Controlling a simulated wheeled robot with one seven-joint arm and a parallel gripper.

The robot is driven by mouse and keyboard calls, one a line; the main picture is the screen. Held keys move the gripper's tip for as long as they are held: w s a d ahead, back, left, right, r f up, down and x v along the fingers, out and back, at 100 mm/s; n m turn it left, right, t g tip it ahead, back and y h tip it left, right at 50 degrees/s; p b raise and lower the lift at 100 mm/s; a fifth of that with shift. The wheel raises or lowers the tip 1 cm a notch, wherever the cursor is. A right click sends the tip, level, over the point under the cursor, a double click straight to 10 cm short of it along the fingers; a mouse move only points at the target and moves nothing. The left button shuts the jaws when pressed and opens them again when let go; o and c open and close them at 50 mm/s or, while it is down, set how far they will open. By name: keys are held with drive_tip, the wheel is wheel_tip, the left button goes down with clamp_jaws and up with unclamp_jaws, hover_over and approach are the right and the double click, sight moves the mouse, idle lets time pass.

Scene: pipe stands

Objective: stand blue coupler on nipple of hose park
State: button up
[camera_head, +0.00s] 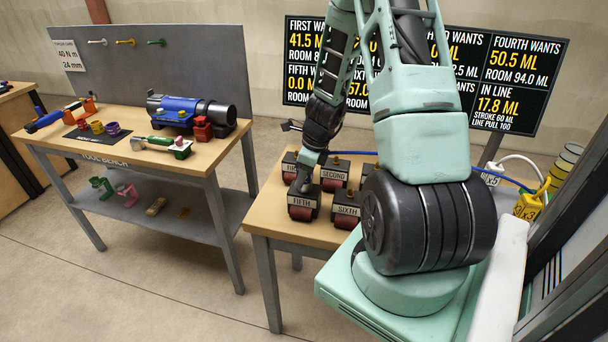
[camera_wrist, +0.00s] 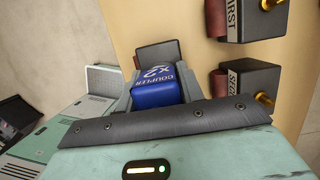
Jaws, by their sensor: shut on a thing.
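The blue coupler (camera_wrist: 155,88), a block with white "COUPLER X2" lettering, sits in my gripper (camera_wrist: 152,78) in the wrist view. The gripper is shut on it, and the dark bolted bar in front hides its near end. In the camera_head view my gripper (camera_head: 307,172) is low over the front left of the middle table, close to the block marked FIFTH; the coupler cannot be made out there. A blue hose (camera_head: 510,181) runs behind my arm towards the right. I cannot pick out the hose park or its nipple.
Labelled dark blocks with brass fittings, among them FIFTH (camera_head: 303,202) and SIXTH (camera_head: 346,209), crowd the middle table (camera_head: 262,213). The tool bench (camera_head: 90,150) stands left, with floor between.

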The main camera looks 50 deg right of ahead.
wheel_tip(320, 180, up, 13)
drive_tip(key=p, duration=0.4)
drive_tip(key=shift+p, duration=0.35)
drive_tip(key=shift+f, duration=0.3)
